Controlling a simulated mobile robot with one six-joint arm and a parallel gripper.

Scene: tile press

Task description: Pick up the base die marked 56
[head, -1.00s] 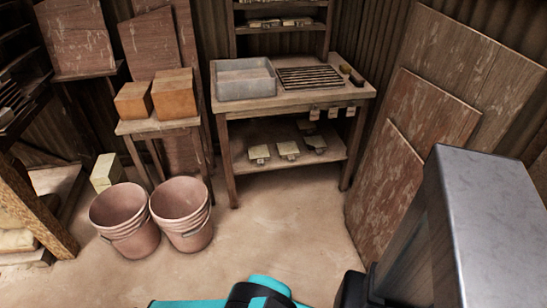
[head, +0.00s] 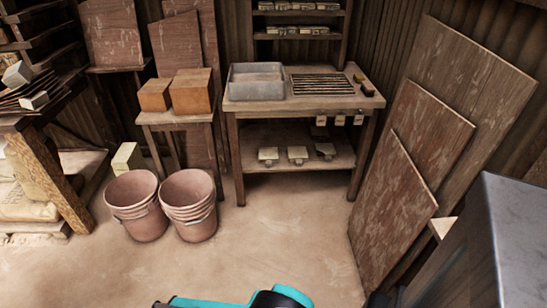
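Several small pale blocks with knobs, which look like dies, sit on the lower shelf of the wooden bench (head: 262,107): a left one (head: 268,154), a middle one (head: 297,154) and a right, darker one (head: 325,150). Several more pale block-like pieces (head: 300,30) stand on the rack shelves behind the bench. Small tags (head: 340,120) hang at the bench's front edge. No marking is readable, so I cannot tell which die is 56. A teal part of my arm shows at the bottom edge; my gripper is out of view.
A grey tray (head: 256,82) and a slatted rack (head: 322,84) lie on the bench top. Two stacked-bucket piles (head: 136,207) (head: 190,205) and a small table (head: 175,118) with orange blocks stand left of it. Boards (head: 400,215) lean at right. The floor (head: 285,225) before the bench is clear.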

